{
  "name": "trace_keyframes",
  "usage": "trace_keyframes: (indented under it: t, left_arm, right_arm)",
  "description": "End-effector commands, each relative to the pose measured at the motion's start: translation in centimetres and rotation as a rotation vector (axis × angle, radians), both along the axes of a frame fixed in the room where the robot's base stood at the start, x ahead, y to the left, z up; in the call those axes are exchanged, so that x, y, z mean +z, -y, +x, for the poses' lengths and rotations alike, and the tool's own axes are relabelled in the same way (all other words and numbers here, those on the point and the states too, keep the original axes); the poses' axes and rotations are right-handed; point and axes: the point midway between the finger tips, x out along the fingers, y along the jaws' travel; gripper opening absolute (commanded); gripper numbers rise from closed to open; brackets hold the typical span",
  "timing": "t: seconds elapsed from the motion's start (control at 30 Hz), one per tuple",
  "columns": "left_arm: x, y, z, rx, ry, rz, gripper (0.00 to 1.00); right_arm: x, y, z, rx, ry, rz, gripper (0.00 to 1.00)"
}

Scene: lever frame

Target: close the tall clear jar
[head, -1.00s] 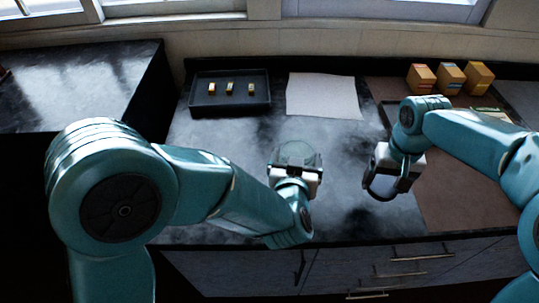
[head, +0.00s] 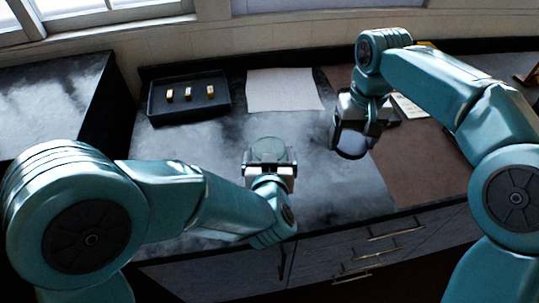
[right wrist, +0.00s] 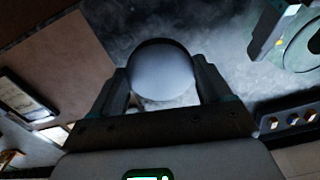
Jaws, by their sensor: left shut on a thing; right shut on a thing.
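The tall clear jar (head: 269,149) is gripped by my left gripper (head: 270,168) over the counter's middle. Only its round, see-through upper part shows; the gripper hides the rest. My right gripper (head: 358,128) is shut on a dark round lid (head: 350,145), to the right of the jar and apart from it. In the right wrist view the lid (right wrist: 163,72) is a grey disc between both fingers. The clear jar (right wrist: 306,45) also shows there at the upper right edge, beside part of my left gripper.
A dark tray (head: 160,108) with three small yellowish pieces stands at the back left. A white sheet (head: 284,90) lies to its right. A brown mat (head: 425,165) covers the right side, with a pale card (head: 408,105) behind. The counter between tray and jar is clear.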

Motion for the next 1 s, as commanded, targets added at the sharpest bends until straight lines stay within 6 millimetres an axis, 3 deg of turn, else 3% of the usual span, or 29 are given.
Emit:
trace_keyframes:
  t: [0.1,0.3,0.5,0.7,1.0]
  left_arm:
    - [0.1,0.0,0.0,0.000,0.002,-0.001,0.34]
    - [0.1,0.0,0.0,0.000,0.002,-0.001,0.34]
    - [0.1,0.0,0.0,0.000,0.002,-0.001,0.34]
    - [0.1,0.0,0.0,0.000,0.002,-0.001,0.34]
    - [0.1,0.0,0.0,0.000,0.002,-0.001,0.34]
  right_arm:
    - [3.1,-3.6,0.7,0.057,0.004,0.002,0.49]
    - [7.0,-10.3,0.7,0.164,0.001,0.000,0.49]
    - [8.2,-15.7,0.1,0.254,-0.002,-0.001,0.49]
    - [8.2,-17.8,-0.8,0.299,-0.002,0.000,0.49]
    - [8.2,-17.9,-0.9,0.302,-0.001,0.000,0.49]
